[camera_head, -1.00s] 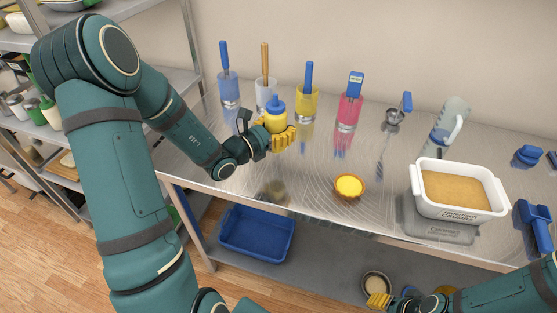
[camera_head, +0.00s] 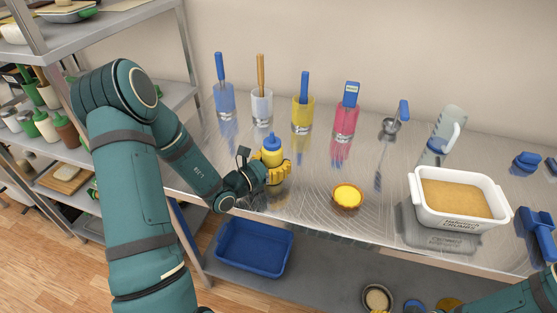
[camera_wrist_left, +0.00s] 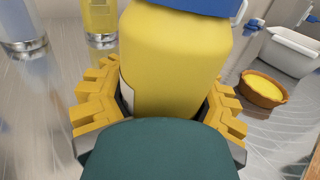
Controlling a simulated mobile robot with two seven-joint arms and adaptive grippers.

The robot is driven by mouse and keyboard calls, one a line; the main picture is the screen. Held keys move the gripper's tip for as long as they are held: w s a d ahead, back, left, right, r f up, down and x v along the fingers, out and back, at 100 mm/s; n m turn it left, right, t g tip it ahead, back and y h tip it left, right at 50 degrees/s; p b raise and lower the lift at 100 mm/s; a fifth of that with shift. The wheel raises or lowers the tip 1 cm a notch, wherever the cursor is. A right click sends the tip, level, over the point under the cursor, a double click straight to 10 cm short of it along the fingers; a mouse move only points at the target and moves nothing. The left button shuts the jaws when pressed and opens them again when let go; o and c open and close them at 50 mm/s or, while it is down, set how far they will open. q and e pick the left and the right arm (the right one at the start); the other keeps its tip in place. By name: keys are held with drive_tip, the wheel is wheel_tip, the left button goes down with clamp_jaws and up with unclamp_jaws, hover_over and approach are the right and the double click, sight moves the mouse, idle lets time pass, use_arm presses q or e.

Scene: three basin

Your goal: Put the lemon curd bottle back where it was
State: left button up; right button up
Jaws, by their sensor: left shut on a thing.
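The lemon curd bottle is yellow with a blue cap (camera_head: 272,144). My left gripper (camera_head: 277,172) is shut on the bottle and holds it upright, at or just above the steel table; I cannot tell whether its base touches. In the left wrist view the bottle (camera_wrist_left: 172,65) fills the middle, with the yellow fingers (camera_wrist_left: 160,108) on both sides of it and part of a white label showing. A tart with yellow filling (camera_head: 347,196) sits on the table to the right of the bottle. My right gripper is not clearly visible.
Behind the bottle stand a blue (camera_head: 224,103), a clear (camera_head: 262,106), a yellow (camera_head: 302,115) and a pink container (camera_head: 345,122) with utensils. A white crumb tub (camera_head: 459,205) is at right. A blue basin (camera_head: 254,248) lies below. The table between bottle and tart is clear.

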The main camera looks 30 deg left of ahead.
use_arm(q)
drive_tip(key=o, duration=1.5)
drive_tip(key=shift+f, duration=0.15)
drive_tip(key=shift+r, duration=0.25)
drive_tip(key=p+v, duration=0.1)
drive_tip(key=v, duration=1.1)
